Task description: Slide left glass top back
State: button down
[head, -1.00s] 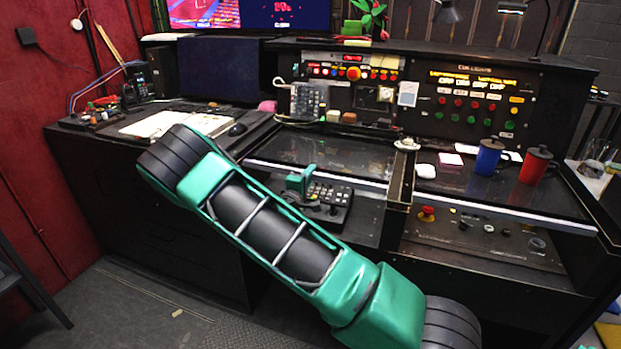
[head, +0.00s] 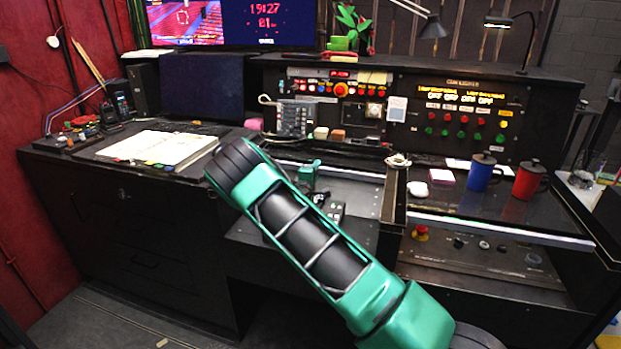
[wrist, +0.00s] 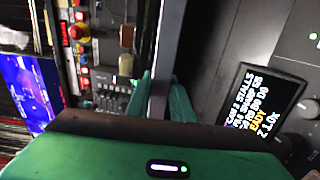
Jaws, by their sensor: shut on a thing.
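The left glass top (head: 350,176) is a dark pane with a pale metal front edge. It lies over the left bay of the console, and its front edge sits farther back than that of the right glass top (head: 450,224). My gripper (head: 307,172) is at this front edge, left of its middle. In the wrist view my green fingers (wrist: 158,92) are on either side of the metal edge strip (wrist: 160,55), shut on it. Much of the glass is hard to make out in the head view.
A blue mug (head: 481,172) and a red mug (head: 527,180) stand on the right glass. An open book (head: 158,147) lies at the left.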

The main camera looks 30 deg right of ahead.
jog(key=shift+w+d+f, duration=0.2)
jog(key=shift+w+d, duration=0.1)
jog(key=shift+d, duration=0.25)
jog(key=c, duration=1.6)
grip_release()
jog(key=shift+o, duration=0.2)
jog(key=shift+a, duration=0.15)
jog(key=shift+s+a, duration=0.2)
jog(key=v, duration=1)
